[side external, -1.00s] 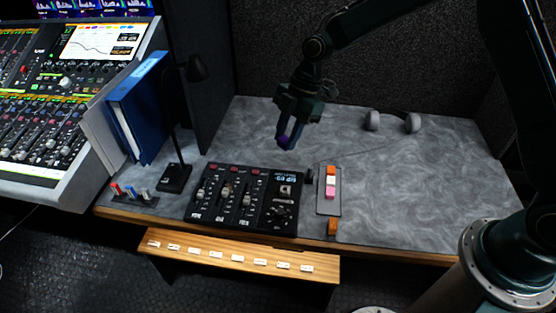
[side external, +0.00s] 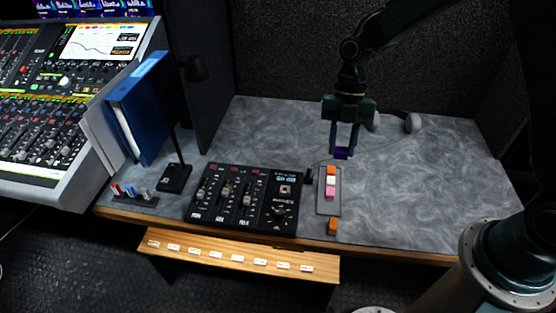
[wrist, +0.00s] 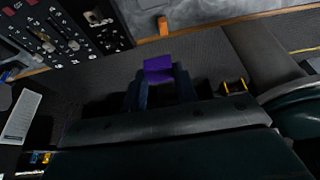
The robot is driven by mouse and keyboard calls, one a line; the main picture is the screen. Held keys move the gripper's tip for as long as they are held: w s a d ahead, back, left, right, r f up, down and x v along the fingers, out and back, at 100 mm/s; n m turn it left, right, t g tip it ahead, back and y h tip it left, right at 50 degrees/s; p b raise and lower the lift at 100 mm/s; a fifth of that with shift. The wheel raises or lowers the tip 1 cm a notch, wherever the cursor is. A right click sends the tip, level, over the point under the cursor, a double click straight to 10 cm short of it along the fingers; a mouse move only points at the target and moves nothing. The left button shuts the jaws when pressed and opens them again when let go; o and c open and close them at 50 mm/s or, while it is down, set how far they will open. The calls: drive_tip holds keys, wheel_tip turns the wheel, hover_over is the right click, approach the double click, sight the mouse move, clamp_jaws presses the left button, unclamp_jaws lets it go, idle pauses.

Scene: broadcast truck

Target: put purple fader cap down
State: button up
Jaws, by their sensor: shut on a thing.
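My gripper (side external: 343,150) is shut on the purple fader cap (side external: 342,154), held between the fingertips above the grey desk, pointing down. The purple cap also shows in the wrist view (wrist: 158,66) at the finger ends. Just in front of it in the side view lies a narrow grey strip (side external: 328,209), with an orange cap (side external: 331,170), a white cap (side external: 331,181) and a pink cap (side external: 330,192) in a row on it. Another orange cap (side external: 333,226) sits apart near the desk's front edge.
A black fader panel (side external: 240,200) is left of the strip. Grey headphones (side external: 412,123) lie behind and right of my gripper. A blue binder (side external: 140,105) and a dark lamp (side external: 175,178) stand at the left. The desk's right side (side external: 430,190) is clear.

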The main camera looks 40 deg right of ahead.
hover_over(329, 210)
drive_tip(key=w+d, duration=0.1)
wheel_tip(329, 210, down, 16)
drive_tip(key=shift+w+d+f, duration=0.1)
idle(0.5)
drive_tip(key=shift+f, duration=1.9)
drive_tip(key=shift+f, duration=0.15)
drive_tip(key=o, duration=0.7)
drive_tip(key=shift+c, duration=0.2)
drive_tip(key=shift+r, duration=0.2)
drive_tip(key=v, duration=1.2)
